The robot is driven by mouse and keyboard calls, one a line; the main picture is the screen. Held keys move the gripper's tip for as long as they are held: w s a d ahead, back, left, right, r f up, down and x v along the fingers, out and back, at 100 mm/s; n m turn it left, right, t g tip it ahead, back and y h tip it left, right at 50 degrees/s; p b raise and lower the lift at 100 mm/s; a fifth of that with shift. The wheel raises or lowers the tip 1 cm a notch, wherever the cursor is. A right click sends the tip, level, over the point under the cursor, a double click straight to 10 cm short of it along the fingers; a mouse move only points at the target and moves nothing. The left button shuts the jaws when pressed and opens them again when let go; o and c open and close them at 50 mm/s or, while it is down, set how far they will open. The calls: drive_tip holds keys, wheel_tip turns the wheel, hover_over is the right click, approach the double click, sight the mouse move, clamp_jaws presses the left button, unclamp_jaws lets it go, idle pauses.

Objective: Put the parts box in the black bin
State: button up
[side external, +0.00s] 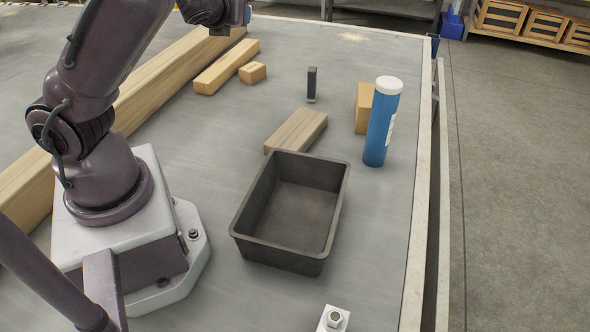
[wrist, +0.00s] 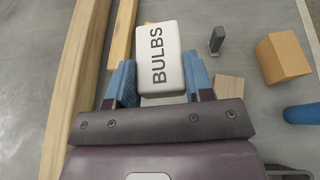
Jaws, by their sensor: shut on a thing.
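I take this as the parts box. In the side view my wrist is cut off by the top edge, and the held box is out of view, so its height is hard to judge.
A blue bottle with a white cap (side external: 381,122) stands right of the bin, partly hiding a cardboard box (side external: 363,100). A wooden block (side external: 297,129) lies just behind the bin. A small dark upright piece (side external: 312,84) stands farther back. Long timbers (side external: 165,75) lie at left.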

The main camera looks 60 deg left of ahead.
drive_tip(key=s+f+n+g+y, duration=0.1)
drive_tip(key=s+a+f+n+g+y, duration=0.1)
drive_tip(key=f+n+g, duration=0.1)
drive_tip(key=shift+a, duration=0.1)
drive_tip(key=s+d+f+n+g, duration=0.2)
drive_tip(key=s+f+n+g, duration=0.2)
drive_tip(key=f+n+g, duration=0.5)
drive_tip(key=d+f+n+g+h, duration=0.1)
drive_tip(key=d+n+g+h, duration=0.2)
drive_tip(key=d+n+h, duration=0.6)
drive_tip(key=d+f+n+g+h, duration=0.25)
drive_tip(key=d+n+h, duration=0.25)
drive_tip(key=n+h, duration=0.85)
drive_tip(key=w+d+r+n+t+h, duration=0.1)
drive_tip(key=w+d+r+n+t, duration=0.3)
drive_tip(key=d+r+n+t, duration=0.35)
drive_tip(key=w+d+r+n+t+h, duration=0.2)
drive_tip(key=w+d+r+n+t, duration=0.1)
drive_tip(key=d+r+n+t, duration=0.45)
wheel_tip(320, 180, down, 19)
drive_tip(key=d+m, duration=0.1)
drive_tip(key=shift+d+r+g+y, duration=0.2)
drive_tip(key=shift+g+y, duration=0.15)
drive_tip(key=shift+g, duration=0.1)
drive_tip(key=o, duration=0.9)
